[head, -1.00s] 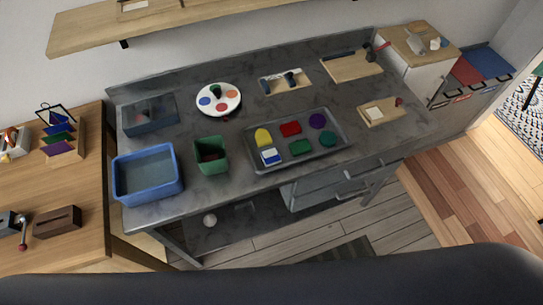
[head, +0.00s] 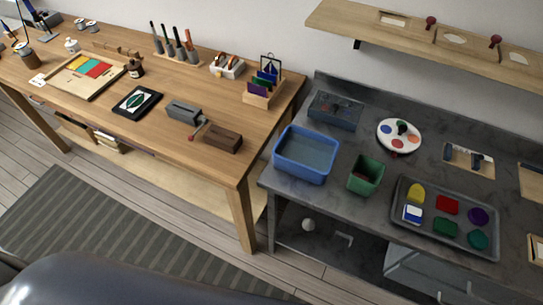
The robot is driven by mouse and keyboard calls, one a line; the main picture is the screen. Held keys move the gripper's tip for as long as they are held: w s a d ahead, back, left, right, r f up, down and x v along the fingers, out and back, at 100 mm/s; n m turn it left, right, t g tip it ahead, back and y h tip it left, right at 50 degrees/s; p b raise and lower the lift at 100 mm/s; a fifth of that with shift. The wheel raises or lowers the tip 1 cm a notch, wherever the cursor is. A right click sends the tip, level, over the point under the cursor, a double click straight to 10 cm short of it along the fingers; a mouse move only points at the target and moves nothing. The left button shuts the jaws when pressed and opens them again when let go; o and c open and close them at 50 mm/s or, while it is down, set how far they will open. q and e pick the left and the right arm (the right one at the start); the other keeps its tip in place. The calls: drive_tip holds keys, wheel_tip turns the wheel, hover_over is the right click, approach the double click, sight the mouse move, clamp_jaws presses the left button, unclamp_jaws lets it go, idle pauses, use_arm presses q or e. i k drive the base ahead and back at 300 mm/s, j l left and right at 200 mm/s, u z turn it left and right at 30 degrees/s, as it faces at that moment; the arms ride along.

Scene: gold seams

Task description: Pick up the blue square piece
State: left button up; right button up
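A small blue square piece (head: 413,213) with a white patch on top lies at the left front of a grey tray (head: 450,242) on the grey workbench. In the tray around it are a yellow rounded piece (head: 417,192), a red piece (head: 447,205), a purple round piece (head: 478,216), a green piece (head: 446,226) and a teal piece (head: 477,239). Neither of my grippers shows in the head view.
Left of the tray stand a green bin (head: 364,175) and an empty-looking blue bin (head: 304,155). A round white palette (head: 399,136) lies behind. A wooden table (head: 195,152) with several items adjoins on the left. Striped rug (head: 120,240) and open floor lie in front.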

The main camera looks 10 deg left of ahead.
sight(412, 215)
drive_tip(key=k+l+z, duration=0.1)
drive_tip(key=z, duration=0.9)
drive_tip(key=k+l, duration=0.05)
drive_tip(key=k, duration=0.05)
